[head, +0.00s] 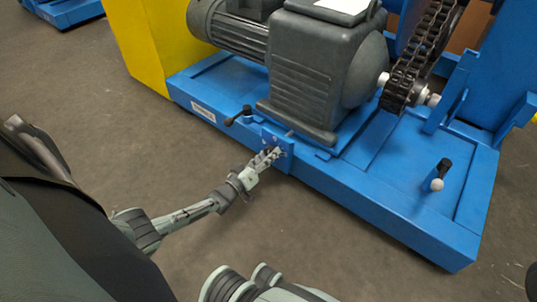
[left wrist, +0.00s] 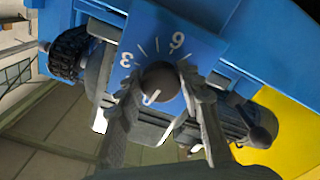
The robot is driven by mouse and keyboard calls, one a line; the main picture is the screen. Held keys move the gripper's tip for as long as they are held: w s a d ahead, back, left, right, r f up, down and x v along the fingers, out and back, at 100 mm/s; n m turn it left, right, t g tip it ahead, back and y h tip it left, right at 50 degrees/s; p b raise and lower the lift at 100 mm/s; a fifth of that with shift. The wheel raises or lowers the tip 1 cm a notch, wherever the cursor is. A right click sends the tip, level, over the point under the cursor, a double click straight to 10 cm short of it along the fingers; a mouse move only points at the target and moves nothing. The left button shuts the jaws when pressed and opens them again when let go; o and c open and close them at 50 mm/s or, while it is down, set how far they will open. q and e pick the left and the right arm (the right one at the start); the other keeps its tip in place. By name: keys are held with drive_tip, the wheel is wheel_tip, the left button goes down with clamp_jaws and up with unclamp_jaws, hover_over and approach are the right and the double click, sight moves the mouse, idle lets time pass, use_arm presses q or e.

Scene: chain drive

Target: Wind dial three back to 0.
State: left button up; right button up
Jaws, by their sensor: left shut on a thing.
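The dial is a blue plate (left wrist: 202,45) with white tick marks and digits, of which a 3 and what looks like a 6 are readable. Its dark round knob (left wrist: 160,79) carries a white pointer line toward the lower left of the left wrist view. The digit at the pointer is hidden. My left gripper (left wrist: 164,88) is shut on the knob, one finger on each side. In the head view the plate (head: 286,164) sits on the front side of the blue base, with my left gripper (head: 268,157) against it. My right gripper is not in view.
The blue base (head: 370,205) carries a dark motor and gearbox (head: 318,75) and a chain on a sprocket (head: 396,94). A black-handled lever (head: 240,115) stands left of the dial. Floor in front is clear.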

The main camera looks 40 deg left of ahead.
use_arm(q)
drive_tip(key=shift+n, duration=0.8)
drive_tip(key=o, duration=1.2)
drive_tip(key=shift+c, duration=0.2)
drive_tip(key=s, duration=1.2)
drive_tip(key=shift+a, duration=0.45)
